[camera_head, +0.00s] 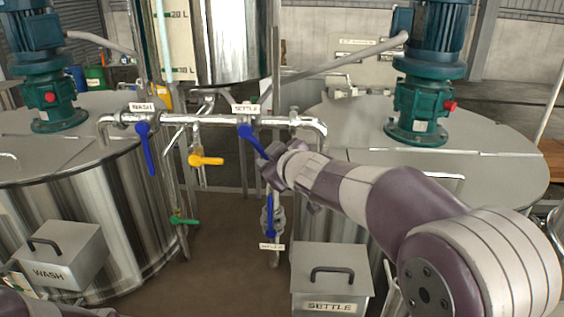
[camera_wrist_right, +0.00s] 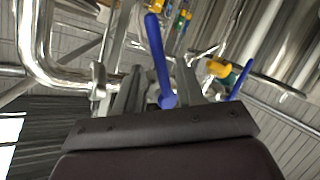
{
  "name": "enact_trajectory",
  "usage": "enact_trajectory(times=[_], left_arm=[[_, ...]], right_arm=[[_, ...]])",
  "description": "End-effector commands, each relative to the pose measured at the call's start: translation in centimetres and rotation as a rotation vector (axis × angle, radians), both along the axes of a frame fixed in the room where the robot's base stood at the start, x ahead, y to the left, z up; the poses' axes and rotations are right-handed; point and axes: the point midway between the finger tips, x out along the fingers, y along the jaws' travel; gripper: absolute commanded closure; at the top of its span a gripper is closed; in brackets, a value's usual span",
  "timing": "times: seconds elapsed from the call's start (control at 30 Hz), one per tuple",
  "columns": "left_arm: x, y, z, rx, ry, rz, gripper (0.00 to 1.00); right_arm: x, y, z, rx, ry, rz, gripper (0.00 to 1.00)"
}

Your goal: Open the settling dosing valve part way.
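The settling dosing valve has a blue lever (camera_head: 254,143) on the horizontal steel pipe under the SETTLE label (camera_head: 245,108). The lever slants down and to the right. My right gripper (camera_head: 270,170) is at the lever's lower end and partly hides it. In the right wrist view the blue lever (camera_wrist_right: 158,55) stands between the two fingers of my right gripper (camera_wrist_right: 157,82). The fingers look apart, with gaps beside the lever; contact is hard to tell. My left gripper is out of view.
The WASH valve's blue lever (camera_head: 147,150) hangs down at the left. A yellow handle (camera_head: 206,160), a green handle (camera_head: 184,221) and a lower blue handle (camera_head: 270,228) are nearby. Steel tanks with green motors (camera_head: 422,100) flank the pipes. A SETTLE box (camera_head: 331,262) stands below my right arm.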

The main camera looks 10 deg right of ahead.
Motion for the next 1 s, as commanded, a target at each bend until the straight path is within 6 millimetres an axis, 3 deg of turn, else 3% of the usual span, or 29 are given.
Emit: enact_trajectory(times=[0.2, 0.33, 1.0], left_arm=[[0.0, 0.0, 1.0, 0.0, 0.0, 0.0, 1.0], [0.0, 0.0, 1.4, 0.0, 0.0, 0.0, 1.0], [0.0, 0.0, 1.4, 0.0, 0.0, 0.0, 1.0]], right_arm=[[-5.1, -1.1, 2.1, 0.0, -0.001, 0.0, 0.62], [-6.7, -1.5, 2.6, -0.001, -0.001, 0.0, 0.62], [-7.2, -1.5, 2.6, 0.0, 0.0, 0.0, 0.62]])
